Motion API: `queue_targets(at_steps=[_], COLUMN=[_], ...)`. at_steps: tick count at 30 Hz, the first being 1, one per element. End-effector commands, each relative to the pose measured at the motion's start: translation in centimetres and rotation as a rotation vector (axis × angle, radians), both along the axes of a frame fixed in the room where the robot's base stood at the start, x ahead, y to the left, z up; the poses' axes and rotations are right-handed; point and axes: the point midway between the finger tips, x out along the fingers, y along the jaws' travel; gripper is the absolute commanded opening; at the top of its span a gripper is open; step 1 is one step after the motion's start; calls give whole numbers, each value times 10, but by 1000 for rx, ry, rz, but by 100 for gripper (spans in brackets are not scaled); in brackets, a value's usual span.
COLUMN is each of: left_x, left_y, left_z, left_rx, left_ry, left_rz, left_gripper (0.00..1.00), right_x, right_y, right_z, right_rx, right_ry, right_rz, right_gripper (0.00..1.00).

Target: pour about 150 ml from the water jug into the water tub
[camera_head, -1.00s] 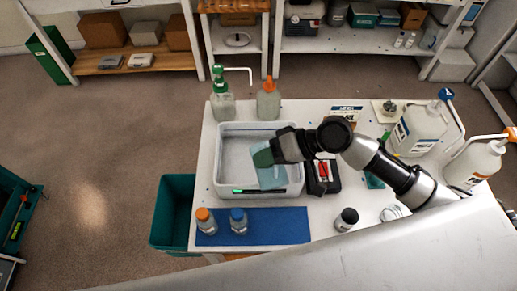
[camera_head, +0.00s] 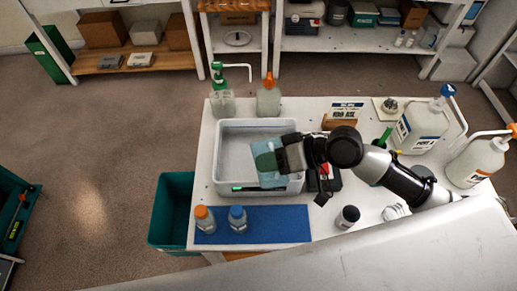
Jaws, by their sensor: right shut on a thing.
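The water jug (camera_head: 260,177) is a pale blue see-through vessel with a dark green part. My right gripper (camera_head: 276,160) reaches in from the right and is shut on it. The jug is over the right part of the water tub (camera_head: 225,150), a light grey open tub, and looks tilted with its top toward the left. I cannot see a stream of water or the level in the jug. The gripper hides part of the jug, and the jug hides part of the tub. My left gripper is not in view.
A lit green display (camera_head: 238,188) shows at the tub's front edge. A blue mat (camera_head: 270,225) with two small bottles lies in front. Two pump bottles (camera_head: 222,103) stand behind the tub. Large bottles (camera_head: 424,122) stand at the right. A teal bin (camera_head: 172,210) is left of the table.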

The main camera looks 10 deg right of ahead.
Motion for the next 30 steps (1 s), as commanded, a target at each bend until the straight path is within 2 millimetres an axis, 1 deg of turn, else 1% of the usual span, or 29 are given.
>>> queue_targets(at_steps=[3, 6, 9, 14, 30], left_x=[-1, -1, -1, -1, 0], left_y=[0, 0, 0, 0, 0], left_z=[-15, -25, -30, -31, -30], left_rx=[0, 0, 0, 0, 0], left_ry=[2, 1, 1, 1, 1], left_rz=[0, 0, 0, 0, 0], left_gripper=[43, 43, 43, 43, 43], right_x=[-7, -11, -14, -16, -15], right_y=[0, -1, -1, -1, -1], right_z=[-5, -5, -4, -1, 0], right_rx=[7, 10, 14, 16, 16], right_ry=[-97, -179, -234, -264, -261], right_rz=[2, 0, 0, 0, 0], right_gripper=[0, 0, 0, 0, 0])
